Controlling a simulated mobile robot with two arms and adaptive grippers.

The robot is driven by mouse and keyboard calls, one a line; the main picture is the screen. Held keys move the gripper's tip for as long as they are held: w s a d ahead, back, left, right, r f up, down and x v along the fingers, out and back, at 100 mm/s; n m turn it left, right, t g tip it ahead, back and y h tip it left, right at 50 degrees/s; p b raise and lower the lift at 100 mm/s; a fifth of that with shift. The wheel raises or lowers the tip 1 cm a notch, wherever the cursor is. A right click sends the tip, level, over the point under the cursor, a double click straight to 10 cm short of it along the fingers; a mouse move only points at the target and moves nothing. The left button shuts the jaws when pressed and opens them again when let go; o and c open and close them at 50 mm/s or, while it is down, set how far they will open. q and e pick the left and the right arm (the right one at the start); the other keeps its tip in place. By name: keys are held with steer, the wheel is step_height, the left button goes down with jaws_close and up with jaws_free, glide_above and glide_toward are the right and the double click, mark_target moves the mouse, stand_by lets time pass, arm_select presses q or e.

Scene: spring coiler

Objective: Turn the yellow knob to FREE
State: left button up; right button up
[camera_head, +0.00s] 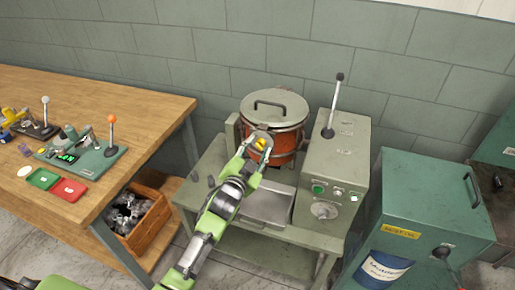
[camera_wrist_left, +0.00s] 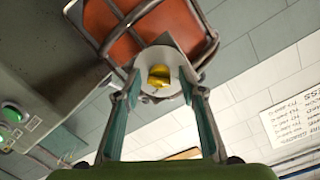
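The yellow knob (camera_head: 260,143) sits on the front of the orange, lidded drum (camera_head: 285,146). In the left wrist view the yellow knob (camera_wrist_left: 158,77) stands on a pale round plate (camera_wrist_left: 160,56) below the orange drum body (camera_wrist_left: 125,25). My left gripper (camera_head: 257,145) is at the knob. In the left wrist view the fingers of the left gripper (camera_wrist_left: 160,84) are spread, one on each side of the knob, with gaps between them and it. The knob's markings are too small to read. My right gripper is in neither view.
A grey-green control box (camera_head: 335,160) with buttons and an upright lever (camera_head: 333,103) stands right of the drum. A metal tray (camera_head: 267,204) lies on the stand below. A wooden workbench (camera_head: 140,98) is at left, a green cabinet (camera_head: 425,200) at right.

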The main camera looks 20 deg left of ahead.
arm_select(q)
steer(key=shift+s, duration=0.1)
steer(key=s+r, duration=0.1)
steer(key=s, duration=1)
steer(key=shift+s+a, duration=0.25)
steer(key=shift+s, duration=0.15)
steer(key=s+f+n+g, duration=0.1)
steer(key=s+f+g, duration=0.3)
steer(key=f, duration=0.9)
steer(key=s+f+g, duration=0.1)
steer(key=s+f, duration=0.5)
steer(key=f, duration=0.6)
steer(key=s+f+n+g, duration=0.1)
steer(key=s+f+g, duration=0.3)
steer(key=f, duration=0.9)
steer(key=s+a+f+n+g, duration=0.1)
steer(key=s+f+g, duration=0.1)
steer(key=s+f, duration=0.4)
steer(key=s+a+f+g, duration=0.1)
steer(key=s+f, duration=0.5)
steer(key=s, duration=1)
steer(key=s+a+f+n+g+b, duration=0.1)
steer(key=s+f+g, duration=0.2)
steer(key=s, duration=0.9)
step_height(320, 180, down, 4)
steer(key=shift+r+n+g+y, duration=0.15)
steer(key=shift+n+g+y, duration=0.15)
steer(key=shift+g, duration=0.1)
